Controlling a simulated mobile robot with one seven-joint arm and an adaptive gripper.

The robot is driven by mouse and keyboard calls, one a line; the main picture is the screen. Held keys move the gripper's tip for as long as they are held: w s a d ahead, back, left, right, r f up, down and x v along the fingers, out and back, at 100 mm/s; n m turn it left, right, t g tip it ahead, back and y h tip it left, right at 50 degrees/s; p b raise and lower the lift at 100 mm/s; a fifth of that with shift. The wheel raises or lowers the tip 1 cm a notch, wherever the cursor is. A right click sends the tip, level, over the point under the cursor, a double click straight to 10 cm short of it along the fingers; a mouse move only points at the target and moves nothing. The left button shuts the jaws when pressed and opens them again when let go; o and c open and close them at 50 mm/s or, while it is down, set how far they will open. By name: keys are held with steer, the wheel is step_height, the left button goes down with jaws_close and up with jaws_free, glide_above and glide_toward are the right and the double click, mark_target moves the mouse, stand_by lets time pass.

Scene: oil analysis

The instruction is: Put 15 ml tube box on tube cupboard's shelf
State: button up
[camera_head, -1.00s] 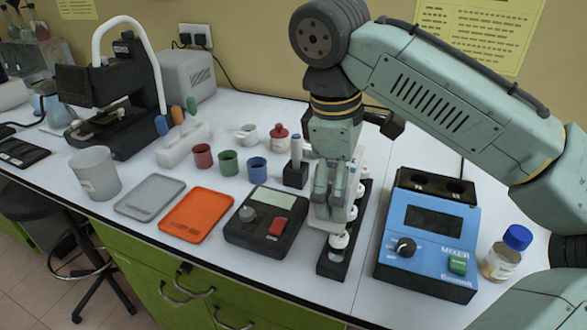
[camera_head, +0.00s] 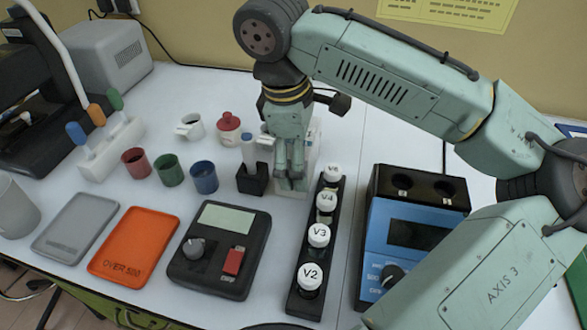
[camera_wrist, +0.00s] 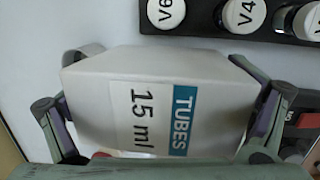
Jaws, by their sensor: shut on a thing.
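My gripper (camera_head: 290,180) points down over the bench, just left of the vial rack. In the wrist view, its two fingers (camera_wrist: 155,115) are shut on the sides of a white box, the 15 ml tube box (camera_wrist: 95,100). Its label reads "15 ml TUBES" with a blue band. In the head view the box (camera_head: 312,160) is mostly hidden behind the gripper, and I cannot tell if it touches the bench. The tube cupboard and its shelf are in neither view.
The vial rack (camera_head: 300,296) with white-capped vials stands close right of my gripper. A small black holder (camera_head: 251,184) stands close left, near coloured cups. The blue mixer (camera_head: 410,208) is further right. A black device (camera_head: 218,250) and an orange tray (camera_head: 133,247) lie in front.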

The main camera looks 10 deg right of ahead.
step_height(320, 180, down, 4)
steer(key=shift+f, duration=0.15)
steer(key=o, duration=1.4)
steer(key=shift+o, duration=0.7)
